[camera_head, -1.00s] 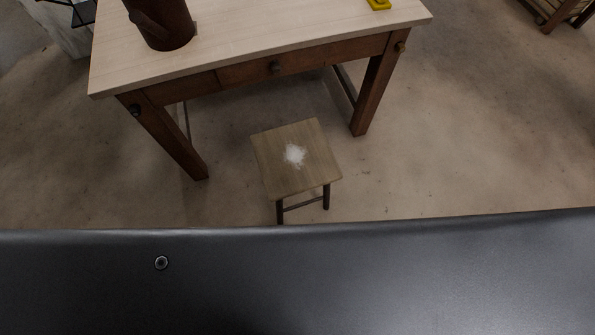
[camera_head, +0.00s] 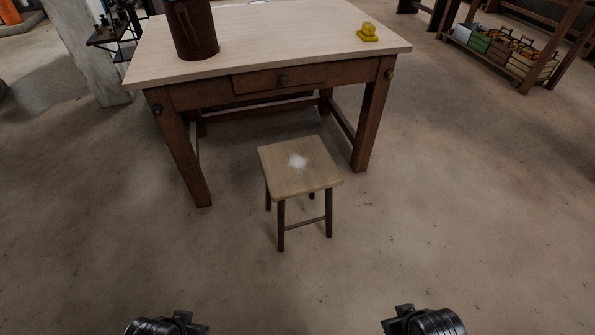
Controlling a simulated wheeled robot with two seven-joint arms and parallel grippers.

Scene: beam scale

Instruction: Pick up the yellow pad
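A flat yellow pad (camera_head: 367,38) lies on the right part of the pale table top (camera_head: 280,32), near its right edge. A small rounded yellow shape (camera_head: 369,28) sits on it or just behind it; I cannot tell whether they are one piece. My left gripper (camera_head: 186,322) shows at the bottom edge left of centre, and my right gripper (camera_head: 398,312) at the bottom edge right of centre. Both are partly cut off, far from the pad, and seem to hold nothing visible. Their finger openings cannot be made out.
A dark brown cylindrical container (camera_head: 193,30) stands on the table's left side. A wooden stool (camera_head: 296,180) with a white patch on its seat stands before the table, between it and me. Crates (camera_head: 505,50) sit on a low rack at the far right. Floor on both sides is clear.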

